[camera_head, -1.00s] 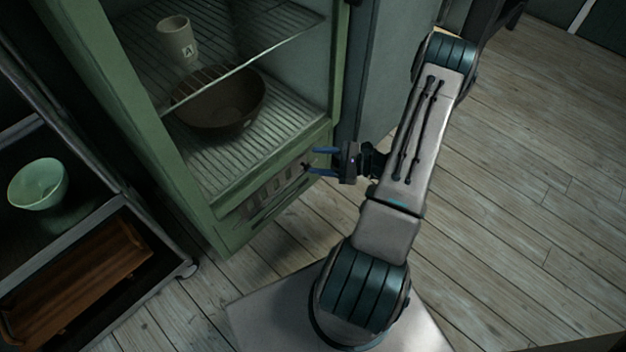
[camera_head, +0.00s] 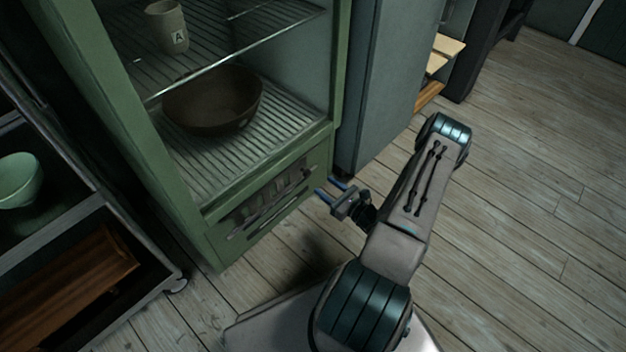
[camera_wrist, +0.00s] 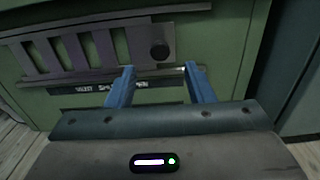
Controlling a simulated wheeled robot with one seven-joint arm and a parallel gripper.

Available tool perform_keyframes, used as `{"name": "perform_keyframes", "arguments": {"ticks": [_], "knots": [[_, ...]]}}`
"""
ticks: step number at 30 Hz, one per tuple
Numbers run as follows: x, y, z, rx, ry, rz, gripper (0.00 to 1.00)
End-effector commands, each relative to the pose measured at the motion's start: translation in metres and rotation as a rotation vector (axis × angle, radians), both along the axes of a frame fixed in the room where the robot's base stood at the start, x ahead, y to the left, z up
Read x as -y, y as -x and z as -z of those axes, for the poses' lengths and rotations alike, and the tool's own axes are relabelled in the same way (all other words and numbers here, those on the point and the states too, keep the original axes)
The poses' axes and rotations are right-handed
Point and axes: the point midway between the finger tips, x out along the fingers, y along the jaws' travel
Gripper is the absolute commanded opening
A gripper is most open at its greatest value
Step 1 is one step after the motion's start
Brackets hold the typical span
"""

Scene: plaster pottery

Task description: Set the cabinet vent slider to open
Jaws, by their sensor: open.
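The green cabinet's vent (camera_head: 270,196) is a slotted panel low on its front, below the bottom shelf. In the wrist view the slotted vent plate (camera_wrist: 75,52) has a round dark slider knob (camera_wrist: 159,50) near its right end. A dark label strip (camera_wrist: 110,90) with white lettering lies below it; the lettering is too blurred to read fully. My gripper (camera_head: 326,187) is open and empty, just off the vent's right end. In the wrist view my gripper's blue fingertips (camera_wrist: 159,69) spread to either side below the knob, apart from it.
A brown bowl (camera_head: 212,100) and a cup marked A (camera_head: 166,27) stand on the cabinet's wire shelves. A grey-blue cabinet (camera_head: 390,80) stands close on the right. A dark cart at left holds a green bowl (camera_head: 18,180) and a wooden tray (camera_head: 75,275). Floor (camera_head: 530,200) at right is clear.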

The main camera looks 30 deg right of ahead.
Motion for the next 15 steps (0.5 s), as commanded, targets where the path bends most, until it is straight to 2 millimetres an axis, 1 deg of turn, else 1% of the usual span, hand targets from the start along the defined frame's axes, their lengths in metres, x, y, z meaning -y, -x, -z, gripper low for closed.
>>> {"name": "perform_keyframes", "arguments": {"ticks": [1, 3, 7, 12, 15], "knots": [[-0.005, -0.011, 0.003, 0.002, 0.002, -0.004, 0.48], [-0.009, -0.024, 0.003, 0.003, 0.002, -0.004, 0.48], [-0.016, -0.044, 0.002, 0.001, 0.003, -0.003, 0.48], [-0.022, -0.059, 0.001, 0.000, 0.001, -0.002, 0.48], [-0.023, -0.062, 0.000, -0.001, 0.001, -0.002, 0.48]]}}
